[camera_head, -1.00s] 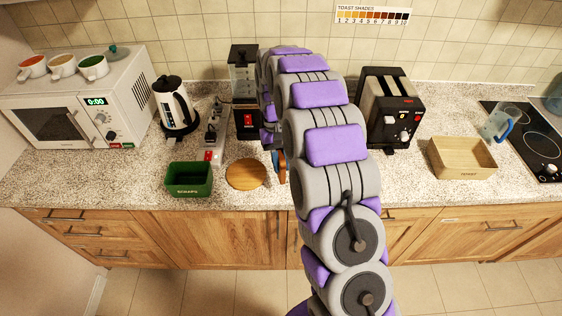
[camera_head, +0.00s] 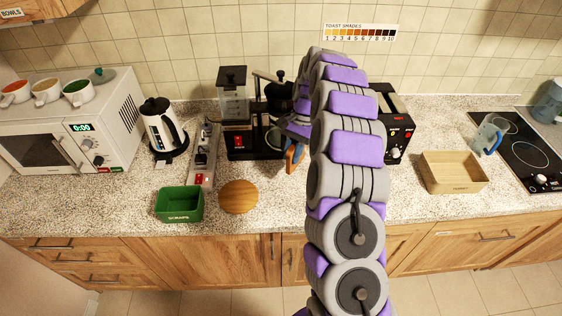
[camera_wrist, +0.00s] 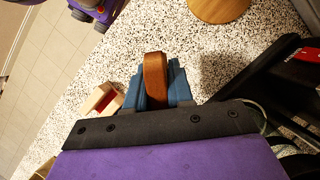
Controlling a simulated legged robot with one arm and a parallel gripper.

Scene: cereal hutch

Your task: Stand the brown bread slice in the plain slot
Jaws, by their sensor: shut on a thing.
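My gripper (camera_wrist: 156,85) is shut on the brown bread slice (camera_wrist: 155,77), which shows edge-on between the blue fingers in the wrist view. In the head view the slice (camera_head: 291,160) is a small brown patch left of my arm, above the counter and in front of the coffee machine. The black toaster (camera_head: 397,125) stands at the back right, apart from the slice. My arm covers much of it, and its slots are hidden, so I cannot tell which one is plain.
A coffee machine (camera_head: 238,140) stands behind the slice. A round wooden board (camera_head: 238,197), a green scraps bin (camera_head: 180,204) and a power strip (camera_head: 203,160) lie to the left. A wooden tray (camera_head: 432,178) is on the right. The front counter between board and tray looks clear.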

